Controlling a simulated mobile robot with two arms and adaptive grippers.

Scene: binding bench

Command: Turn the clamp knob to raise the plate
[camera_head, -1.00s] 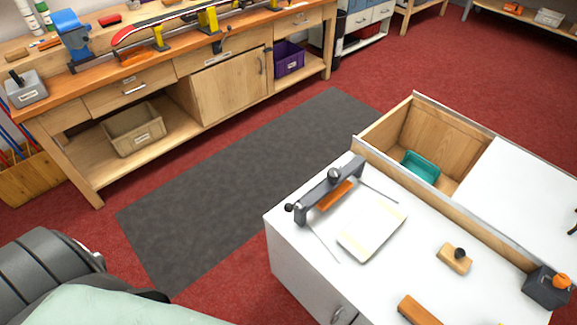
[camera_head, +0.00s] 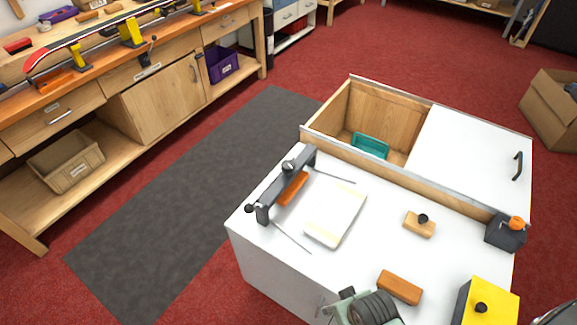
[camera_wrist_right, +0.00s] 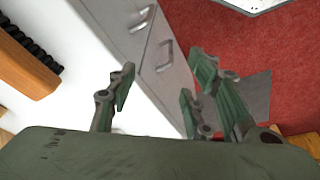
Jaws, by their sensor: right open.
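The clamp is a dark grey bar (camera_head: 284,188) standing on the left end of the white worktop (camera_head: 372,246). A round dark knob (camera_head: 290,166) sits on top of the bar, and a smaller black knob (camera_head: 250,208) is at its near end. An orange strip (camera_head: 292,188) lies beside the bar. A pale block of pages (camera_head: 336,213) lies flat to its right. My right gripper (camera_head: 346,308) is at the bottom edge, well short of the clamp. In the right wrist view its fingers (camera_wrist_right: 158,82) are apart and empty. My left gripper is not in view.
A wooden brush (camera_head: 399,287) lies close to my right gripper and shows in the right wrist view (camera_wrist_right: 22,62). A wooden block with a black knob (camera_head: 420,224), a dark box (camera_head: 506,233) and a yellow block (camera_head: 487,300) stand farther right. An open bin (camera_head: 330,108) lies behind.

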